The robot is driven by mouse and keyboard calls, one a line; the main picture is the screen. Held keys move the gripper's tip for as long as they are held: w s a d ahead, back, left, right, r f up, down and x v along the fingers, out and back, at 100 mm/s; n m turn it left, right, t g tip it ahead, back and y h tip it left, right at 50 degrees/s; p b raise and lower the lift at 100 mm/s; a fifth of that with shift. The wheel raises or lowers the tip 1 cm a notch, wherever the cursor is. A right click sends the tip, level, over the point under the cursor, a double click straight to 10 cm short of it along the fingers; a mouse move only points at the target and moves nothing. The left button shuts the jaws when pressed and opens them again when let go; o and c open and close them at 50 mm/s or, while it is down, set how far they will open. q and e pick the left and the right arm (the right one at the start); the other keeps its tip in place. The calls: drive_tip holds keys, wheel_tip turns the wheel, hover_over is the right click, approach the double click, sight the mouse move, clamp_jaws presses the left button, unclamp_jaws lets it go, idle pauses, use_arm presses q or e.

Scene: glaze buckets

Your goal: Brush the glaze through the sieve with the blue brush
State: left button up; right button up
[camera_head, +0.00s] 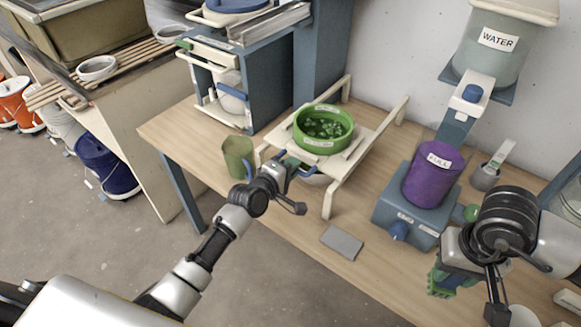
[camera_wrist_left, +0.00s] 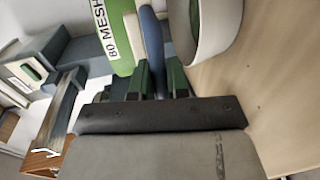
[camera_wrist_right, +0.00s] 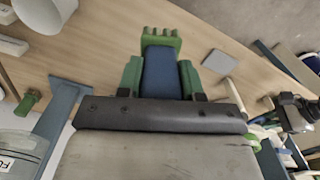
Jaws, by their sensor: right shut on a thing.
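The green sieve (camera_head: 312,146) sits on a cream wooden rack (camera_head: 365,150), with green lumpy glaze (camera_head: 325,125) inside. A white bowl (camera_head: 315,180) shows partly beneath it. My left gripper (camera_head: 287,161) is at the sieve's near left side. In the left wrist view, the sieve's blue handle (camera_wrist_left: 152,35) stands between the green-padded fingers (camera_wrist_left: 160,78), which look open around it. My right gripper (camera_wrist_right: 160,80) is shut on the blue brush (camera_wrist_right: 160,70), whose green bristles (camera_wrist_right: 161,38) point away from the hand. The brush is at the table's front right, away from the sieve.
A purple bucket (camera_head: 432,175) labelled FULL stands on a blue-grey base right of the rack. A WATER tank (camera_head: 490,45) is behind it. A green cup (camera_head: 238,157) stands left of the rack. A grey pad (camera_head: 342,243) lies on clear table at the front edge.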

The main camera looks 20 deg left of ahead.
use_arm(q)
drive_tip(key=o, duration=0.4)
drive_tip(key=v, duration=1.2)
